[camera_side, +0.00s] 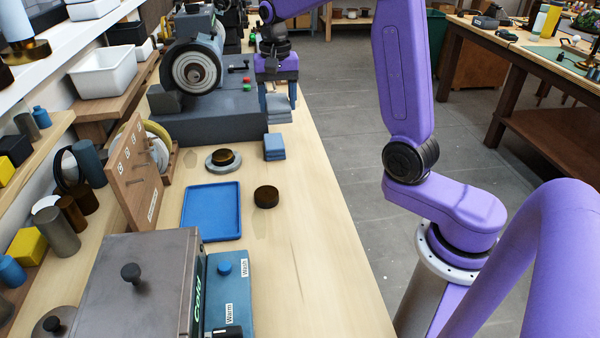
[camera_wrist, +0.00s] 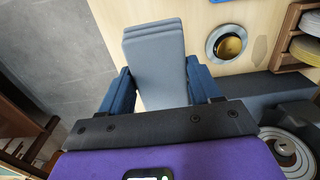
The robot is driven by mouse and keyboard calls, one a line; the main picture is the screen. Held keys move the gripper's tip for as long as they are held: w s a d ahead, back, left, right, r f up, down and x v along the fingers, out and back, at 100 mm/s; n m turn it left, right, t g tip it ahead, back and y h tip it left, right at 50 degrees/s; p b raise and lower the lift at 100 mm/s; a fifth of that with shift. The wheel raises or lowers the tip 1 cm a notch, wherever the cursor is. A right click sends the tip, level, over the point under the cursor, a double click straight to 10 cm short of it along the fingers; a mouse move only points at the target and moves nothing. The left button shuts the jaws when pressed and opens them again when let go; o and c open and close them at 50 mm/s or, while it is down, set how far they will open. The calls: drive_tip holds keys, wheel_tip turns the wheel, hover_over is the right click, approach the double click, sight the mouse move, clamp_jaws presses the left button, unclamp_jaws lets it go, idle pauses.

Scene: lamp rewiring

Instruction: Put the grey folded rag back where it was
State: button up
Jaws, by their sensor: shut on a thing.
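My gripper (camera_side: 280,101) points down and is shut on the rag, with one blue finger on each side, as the wrist view (camera_wrist: 163,88) shows. I cannot tell whether the rag's underside touches the bench.
A metal dish (camera_side: 213,164) with a brown cylinder, a blue tray (camera_side: 186,215) and a dark round knob (camera_side: 266,197) are nearer. The bench's right strip is clear up to its edge.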

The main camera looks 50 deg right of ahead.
drive_tip(key=s+f, duration=0.2)
drive_tip(key=s, duration=0.7)
drive_tip(key=s+f, duration=0.3)
drive_tip(key=s, duration=0.7)
drive_tip(key=w+d+f, duration=0.1)
drive_tip(key=w+f, duration=0.2)
drive_tip(key=w, duration=0.1)
drive_tip(key=w+d+f, duration=0.1)
drive_tip(key=w+f, duration=0.2)
drive_tip(key=w, duration=0.1)
drive_tip(key=w+d+f, duration=0.1)
drive_tip(key=w+f, duration=0.2)
drive_tip(key=w, duration=0.2)
drive_tip(key=shift+w, duration=0.1)
drive_tip(key=shift+w+f, duration=0.15)
drive_tip(key=shift+f, duration=0.75)
drive_tip(key=shift+w+f, duration=0.15)
drive_tip(key=shift+f, duration=0.75)
drive_tip(key=shift+f, duration=0.15)
drive_tip(key=o, duration=1)
